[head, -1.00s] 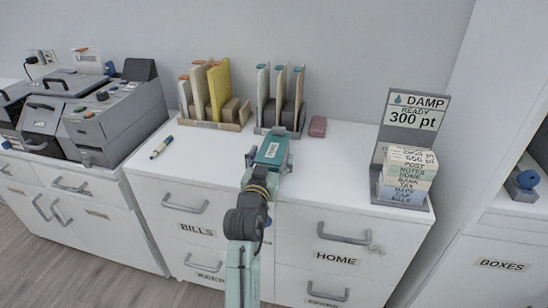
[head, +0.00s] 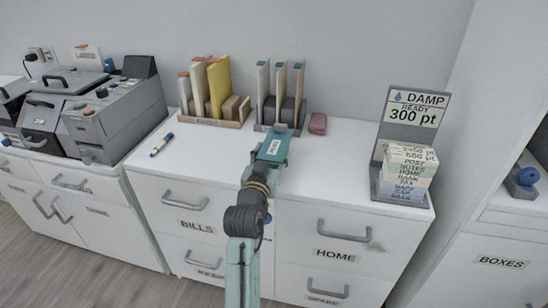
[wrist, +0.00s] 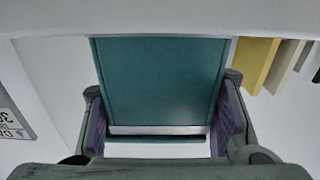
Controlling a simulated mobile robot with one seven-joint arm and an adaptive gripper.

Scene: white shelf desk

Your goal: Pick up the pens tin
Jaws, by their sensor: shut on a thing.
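The pens tin, a plain teal box, shows in the wrist view (wrist: 160,80) and fills the space between my gripper's fingers (wrist: 165,112). The purple finger pads lie along its left and right sides, shut on it. No label shows on the face toward the wrist camera. In the head view my gripper (head: 273,147) is over the middle of the white desk, just in front of the teal-tabbed file rack. A teal face with a white label shows there; whether this is tin or gripper housing is unclear. Any gap under the tin cannot be judged.
The file rack (head: 263,128) stands close behind my gripper, with a reddish block (head: 318,124) beside it. Another rack with a yellow folder (head: 219,88) is left of it. A marker (head: 162,145) lies at left. The DAMP stand (head: 411,113) is at right, with clear desktop between.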

